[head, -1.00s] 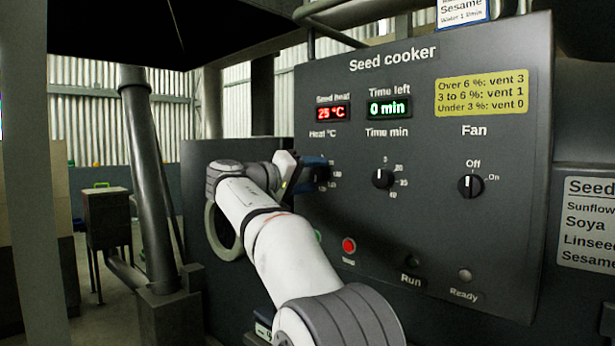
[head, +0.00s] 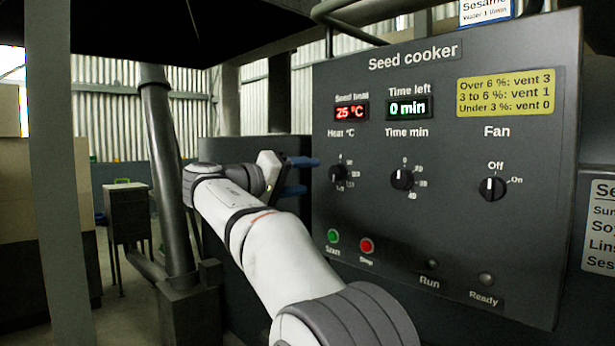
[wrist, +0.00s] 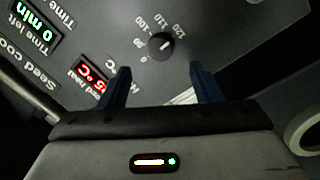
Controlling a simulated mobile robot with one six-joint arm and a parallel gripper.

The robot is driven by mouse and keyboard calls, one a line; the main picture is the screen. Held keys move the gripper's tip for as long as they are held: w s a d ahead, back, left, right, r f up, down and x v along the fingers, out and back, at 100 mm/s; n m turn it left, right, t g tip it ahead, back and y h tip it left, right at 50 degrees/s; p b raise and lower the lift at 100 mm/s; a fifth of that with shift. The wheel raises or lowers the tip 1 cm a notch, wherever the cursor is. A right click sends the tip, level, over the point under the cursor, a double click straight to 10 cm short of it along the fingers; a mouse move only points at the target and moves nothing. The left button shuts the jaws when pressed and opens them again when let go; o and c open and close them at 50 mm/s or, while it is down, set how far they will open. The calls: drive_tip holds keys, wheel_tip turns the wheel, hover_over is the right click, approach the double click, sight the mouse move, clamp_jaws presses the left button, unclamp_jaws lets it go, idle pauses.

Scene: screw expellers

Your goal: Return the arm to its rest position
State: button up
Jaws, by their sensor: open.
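My white arm reaches forward in the head view, and my gripper (head: 303,175) with its blue fingers is to the left of the Seed cooker panel (head: 400,270). In the wrist view my gripper (wrist: 163,88) has its two fingers spread apart with nothing between them. The heat knob (head: 338,173) is just right of the fingertips in the head view. In the wrist view the heat knob (wrist: 161,46) lies beyond the fingertips, with a visible gap. It is clear of the fingers.
The panel also has a time knob (head: 402,180), a fan knob (head: 492,189), a green start button (head: 333,236) and a red stop button (head: 366,246). The displays read 25 °C and 0 min. A dark pipe (head: 168,190) stands left of my arm.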

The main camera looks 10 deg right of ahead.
drive_tip(key=s+d+f+n+g+y+p, duration=0.3)
drive_tip(key=s+d+f+y+p, duration=0.3)
drive_tip(key=s+d+p, duration=0.5)
drive_tip(key=s+a+f+g+y+p, duration=0.1)
drive_tip(key=s+f+y+p, duration=0.2)
drive_tip(key=s, duration=0.4)
drive_tip(key=s+a+f+m+g+y+p, duration=0.1)
drive_tip(key=s+a+f+y+p, duration=0.1)
drive_tip(key=s+p, duration=0.4)
drive_tip(key=s+a+f+m+g+y+p, duration=0.1)
drive_tip(key=s+f+y+p, duration=0.3)
drive_tip(key=s, duration=0.6)
drive_tip(key=shift+a+y+p, duration=0.2)
drive_tip(key=shift+y+p, duration=0.2)
drive_tip(key=shift+p, duration=0.25)
drive_tip(key=shift+f, duration=0.15)
drive_tip(key=shift+c, duration=0.5)
